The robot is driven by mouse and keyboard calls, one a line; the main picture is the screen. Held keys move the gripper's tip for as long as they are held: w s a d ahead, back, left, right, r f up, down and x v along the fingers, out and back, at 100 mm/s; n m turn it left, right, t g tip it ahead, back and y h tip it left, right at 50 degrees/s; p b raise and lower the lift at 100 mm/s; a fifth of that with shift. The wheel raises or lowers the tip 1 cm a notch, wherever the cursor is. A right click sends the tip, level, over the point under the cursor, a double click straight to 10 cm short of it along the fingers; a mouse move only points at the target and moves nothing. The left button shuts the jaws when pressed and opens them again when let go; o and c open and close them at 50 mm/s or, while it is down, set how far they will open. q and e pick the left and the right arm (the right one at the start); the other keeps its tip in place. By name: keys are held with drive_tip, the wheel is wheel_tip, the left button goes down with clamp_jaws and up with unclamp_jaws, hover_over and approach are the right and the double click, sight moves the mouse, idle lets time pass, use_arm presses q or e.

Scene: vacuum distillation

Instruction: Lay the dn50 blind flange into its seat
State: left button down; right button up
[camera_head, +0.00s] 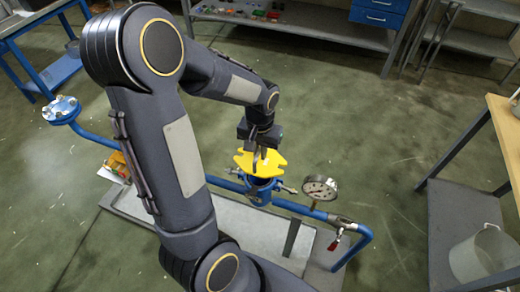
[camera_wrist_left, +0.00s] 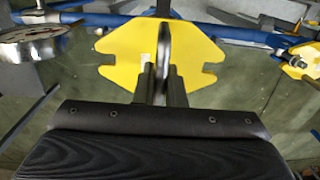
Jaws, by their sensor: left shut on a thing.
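The yellow plate with slotted edges, which I take as the dn50 blind flange (camera_head: 246,160), is in my left gripper (camera_head: 259,158). The wrist view shows the flange (camera_wrist_left: 119,52) too, with the left fingers (camera_wrist_left: 161,78) closed on a dark upright grip at its middle. In the head view the flange lies over the blue upright pipe end (camera_head: 258,188) on the pipe line, which looks like the seat. The flange hides the top of that pipe end. I cannot tell whether they touch. My right gripper is in neither view.
A pressure gauge (camera_head: 320,188) stands right of the seat; it also shows in the wrist view (camera_wrist_left: 28,36). A red-handled valve (camera_head: 337,238) is farther right. A bolted blue flange (camera_head: 61,108) stands at left. A bucket (camera_head: 484,254) sits on the right shelf.

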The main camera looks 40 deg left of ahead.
sight(260, 161)
use_arm(q)
drive_tip(key=shift+f+b, duration=1.95)
drive_tip(key=shift+f, duration=0.65)
drive_tip(key=shift+f+b, duration=0.7)
drive_tip(key=shift+f, duration=0.15)
drive_tip(key=c, duration=1.4)
unclamp_jaws()
wheel_tip(260, 161, up, 7)
drive_tip(key=shift+r+p, duration=0.1)
drive_tip(key=shift+p, duration=0.35)
drive_tip(key=shift+r, duration=0.35)
